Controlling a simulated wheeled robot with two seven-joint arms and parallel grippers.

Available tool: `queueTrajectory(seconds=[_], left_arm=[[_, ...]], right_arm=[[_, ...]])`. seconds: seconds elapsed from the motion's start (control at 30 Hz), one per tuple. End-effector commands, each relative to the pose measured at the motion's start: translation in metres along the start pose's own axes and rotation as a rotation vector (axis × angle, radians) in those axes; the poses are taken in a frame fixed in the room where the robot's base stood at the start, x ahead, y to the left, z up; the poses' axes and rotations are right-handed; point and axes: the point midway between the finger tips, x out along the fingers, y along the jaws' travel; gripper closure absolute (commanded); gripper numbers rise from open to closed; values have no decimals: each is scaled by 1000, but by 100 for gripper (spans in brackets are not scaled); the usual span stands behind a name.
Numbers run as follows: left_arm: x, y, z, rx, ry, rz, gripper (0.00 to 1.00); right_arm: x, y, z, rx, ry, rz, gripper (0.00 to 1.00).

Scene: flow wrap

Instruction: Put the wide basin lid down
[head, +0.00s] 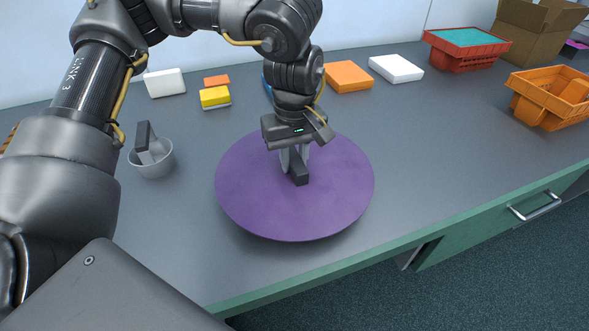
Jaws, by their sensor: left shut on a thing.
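The wide basin lid (335,200) is a large purple disc in the middle of the head view, over the grey counter near its front edge. A dark bar-shaped handle (299,175) stands at its centre. My left gripper (294,160) points down and is shut on this handle. A shadow shows on the counter below the lid's front rim; whether the lid touches anything beneath is hidden by the lid itself. My right gripper is not in view.
A small grey cup (153,160) with a dark block in it stands left of the lid. White, orange and yellow boxes (215,97) line the back. A red bin (466,50), an orange basket (550,98) and a cardboard box (535,30) stand right. The counter (430,150) right of the lid is clear.

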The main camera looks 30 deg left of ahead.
Motion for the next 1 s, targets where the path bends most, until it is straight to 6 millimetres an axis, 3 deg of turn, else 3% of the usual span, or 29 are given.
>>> queueTrajectory(seconds=[0.3, 0.43, 0.7, 0.73, 0.87, 1.0], left_arm=[[38, 3, -6, -1, -2, -3, 100], [40, 3, -6, -1, 0, 0, 100], [43, 3, -6, -1, 0, -1, 100], [43, 3, -6, -1, 0, -1, 74], [42, 3, -6, -1, 0, -1, 57], [42, 3, -6, -1, 0, -1, 55]], right_arm=[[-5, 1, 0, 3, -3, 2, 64], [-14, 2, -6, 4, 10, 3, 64], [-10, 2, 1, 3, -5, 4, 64], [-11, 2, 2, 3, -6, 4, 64], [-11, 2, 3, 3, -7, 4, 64], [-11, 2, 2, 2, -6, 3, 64]])
